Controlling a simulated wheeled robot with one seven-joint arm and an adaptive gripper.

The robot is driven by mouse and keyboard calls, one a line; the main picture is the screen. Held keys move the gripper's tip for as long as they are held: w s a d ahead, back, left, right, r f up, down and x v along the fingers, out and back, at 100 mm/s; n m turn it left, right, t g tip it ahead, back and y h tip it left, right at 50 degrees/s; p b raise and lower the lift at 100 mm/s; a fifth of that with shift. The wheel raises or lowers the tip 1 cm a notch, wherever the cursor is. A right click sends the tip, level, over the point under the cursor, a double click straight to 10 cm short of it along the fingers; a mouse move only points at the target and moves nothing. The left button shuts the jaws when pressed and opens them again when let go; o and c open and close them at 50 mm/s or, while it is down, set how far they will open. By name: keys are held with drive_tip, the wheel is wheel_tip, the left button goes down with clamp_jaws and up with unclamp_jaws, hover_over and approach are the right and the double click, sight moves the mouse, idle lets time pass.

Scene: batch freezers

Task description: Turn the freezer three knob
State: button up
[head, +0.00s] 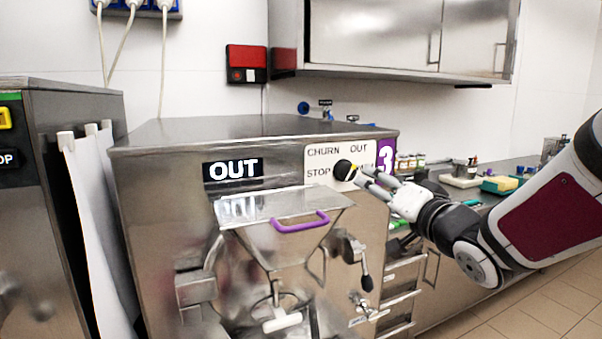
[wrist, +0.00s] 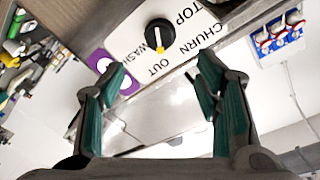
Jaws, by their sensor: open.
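The freezer three knob (head: 342,170) is a round black knob with a yellow pointer mark, on a white label panel (head: 318,152) beside a purple "3" tag (head: 386,158). In the wrist view the knob (wrist: 159,33) lies ahead of the fingertips, near the top middle, with its yellow mark towards the word OUT. The words STOP, CHURN and WASH also show there. My gripper (head: 364,176) is open at the right of the knob in the head view, partly covering the panel's lower right. In the wrist view its two green-padded fingers (wrist: 161,78) are spread with nothing between them.
The steel freezer body (head: 150,190) carries a black "OUT" sign (head: 233,170) and a hopper with a purple handle (head: 300,222). Another machine (head: 55,230) stands at left. A counter (head: 470,195) with small items runs behind my arm, below wall cabinets (head: 385,35).

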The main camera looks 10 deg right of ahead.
sight(349, 172)
drive_tip(key=x, duration=1.2)
drive_tip(key=shift+w, duration=0.15)
drive_tip(key=c, duration=1.2)
